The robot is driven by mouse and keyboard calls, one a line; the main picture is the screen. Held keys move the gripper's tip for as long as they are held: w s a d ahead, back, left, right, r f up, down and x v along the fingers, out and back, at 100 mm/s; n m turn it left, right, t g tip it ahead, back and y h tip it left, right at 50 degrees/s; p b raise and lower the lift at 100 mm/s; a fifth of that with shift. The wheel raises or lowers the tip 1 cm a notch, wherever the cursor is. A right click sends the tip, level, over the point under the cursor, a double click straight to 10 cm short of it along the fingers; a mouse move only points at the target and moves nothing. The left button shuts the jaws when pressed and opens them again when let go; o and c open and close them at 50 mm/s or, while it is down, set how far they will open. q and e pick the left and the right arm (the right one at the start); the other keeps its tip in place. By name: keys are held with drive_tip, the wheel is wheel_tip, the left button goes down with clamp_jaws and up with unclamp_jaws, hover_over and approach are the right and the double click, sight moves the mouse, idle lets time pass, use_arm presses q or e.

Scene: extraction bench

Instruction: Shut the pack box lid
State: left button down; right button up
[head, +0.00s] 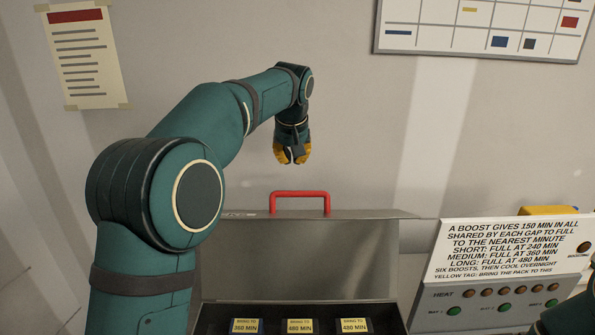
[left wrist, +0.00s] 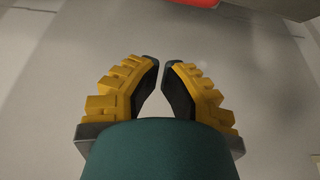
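The pack box (head: 399,318) stands at the bottom middle of the head view, its front cut off by the frame. Its grey metal lid (head: 350,262) stands open and raised at the back, with a red handle (head: 300,194) on its top edge. My left gripper (head: 292,161) is above and behind the handle, pointing down, apart from the lid. In the left wrist view its yellow fingers (left wrist: 160,64) have a narrow gap between the tips, with nothing held. A red piece (left wrist: 195,3), probably the handle, shows at the top edge there. My right gripper is not in view.
Yellow tags (head: 300,326) reading 360 and 480 MIN sit in the box. A white panel (head: 500,255) with text, lamps and green buttons stands right of it. A yellow object (head: 548,211) is behind the panel. The wall behind carries a notice (head: 85,55) and a chart (head: 480,28).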

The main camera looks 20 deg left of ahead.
use_arm(q)
drive_tip(key=x, duration=1)
drive_tip(key=shift+s+d+r, duration=0.2)
drive_tip(key=shift+s, duration=0.5)
drive_tip(key=shift+s+d+r, duration=0.15)
drive_tip(key=shift+s+r, duration=0.1)
drive_tip(key=shift+s, duration=0.45)
drive_tip(key=shift+s+d+r, duration=0.2)
drive_tip(key=shift+s, duration=0.5)
